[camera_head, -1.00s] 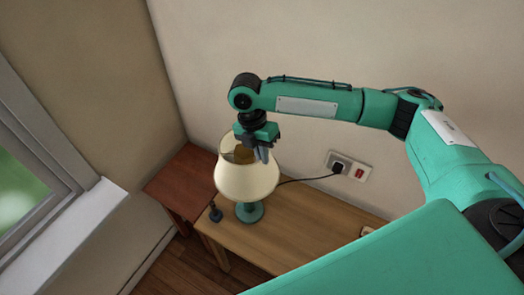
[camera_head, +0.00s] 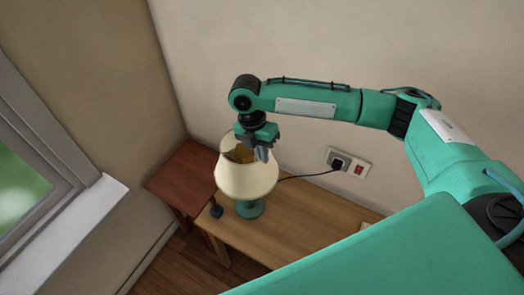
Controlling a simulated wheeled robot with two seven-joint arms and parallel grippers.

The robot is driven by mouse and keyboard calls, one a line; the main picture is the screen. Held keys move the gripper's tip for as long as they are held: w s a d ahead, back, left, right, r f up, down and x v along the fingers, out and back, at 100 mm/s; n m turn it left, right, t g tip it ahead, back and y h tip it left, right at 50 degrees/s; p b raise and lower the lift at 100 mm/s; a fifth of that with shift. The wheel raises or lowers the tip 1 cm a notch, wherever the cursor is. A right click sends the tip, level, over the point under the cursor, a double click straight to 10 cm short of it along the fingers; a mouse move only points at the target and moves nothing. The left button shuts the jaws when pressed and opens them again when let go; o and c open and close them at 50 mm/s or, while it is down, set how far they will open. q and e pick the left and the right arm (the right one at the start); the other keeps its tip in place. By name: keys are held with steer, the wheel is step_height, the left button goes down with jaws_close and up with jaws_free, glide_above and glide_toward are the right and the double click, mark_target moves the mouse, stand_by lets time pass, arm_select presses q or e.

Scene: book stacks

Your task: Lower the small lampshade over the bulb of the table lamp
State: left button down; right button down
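The cream lampshade (camera_head: 246,180) sits around the top of the table lamp, whose teal base (camera_head: 249,209) stands upright on the light wooden table. The bulb is hidden inside the shade. My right gripper (camera_head: 262,153) points down at the shade's upper right rim. One finger shows in front of the rim; the other is hidden, so I cannot tell whether the fingers close on the shade. My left gripper is not in view.
A small dark object (camera_head: 217,211) stands at the light table's (camera_head: 300,218) left edge. A reddish table (camera_head: 183,182) adjoins it. A black cord runs to the wall socket (camera_head: 348,164). A window (camera_head: 35,165) is at the left.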

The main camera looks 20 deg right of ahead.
steer(key=shift+f, duration=0.45)
steer(key=shift+f+b, duration=1)
steer(key=shift+f, duration=2.15)
steer(key=c, duration=1.6)
jaws_free()
steer(key=shift+o, duration=0.2)
